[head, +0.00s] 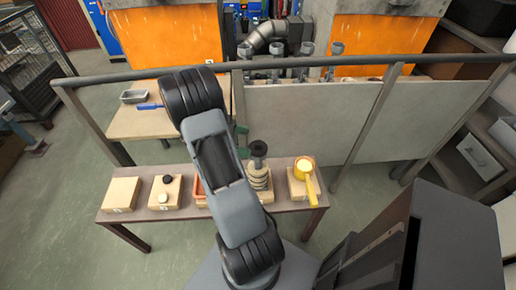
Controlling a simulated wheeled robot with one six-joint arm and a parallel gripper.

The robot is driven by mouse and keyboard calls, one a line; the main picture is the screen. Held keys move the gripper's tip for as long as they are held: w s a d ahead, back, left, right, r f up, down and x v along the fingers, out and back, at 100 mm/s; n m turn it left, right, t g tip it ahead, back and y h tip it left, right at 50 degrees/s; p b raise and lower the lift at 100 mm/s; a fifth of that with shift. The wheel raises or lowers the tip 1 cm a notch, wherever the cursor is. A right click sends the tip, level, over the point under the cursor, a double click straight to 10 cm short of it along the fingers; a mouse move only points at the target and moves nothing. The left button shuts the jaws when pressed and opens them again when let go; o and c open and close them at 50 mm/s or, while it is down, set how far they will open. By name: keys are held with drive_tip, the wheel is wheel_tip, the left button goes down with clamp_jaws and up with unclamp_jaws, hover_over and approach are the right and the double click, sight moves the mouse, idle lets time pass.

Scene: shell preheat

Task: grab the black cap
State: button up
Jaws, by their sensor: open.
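A small black cap (167,179) lies on a light wooden block (156,189), second from the left on the low table. A small cream disc (163,198) lies in front of it on the same block. My arm crosses the middle of the view and hides part of the table. Two dark green finger-like parts, apart from each other, show at its right edge and look like my open gripper (242,141). Most of the gripper is hidden behind the arm. It is well to the right of the black cap and appears empty.
A railing (150,74) and a grey panel stand behind.

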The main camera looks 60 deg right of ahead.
sight(254, 144)
drive_tip(key=shift+x, duration=2.8)
drive_tip(key=shift+a+f, duration=0.15)
drive_tip(key=shift+c, duration=0.5)
drive_tip(key=c, duration=0.8)
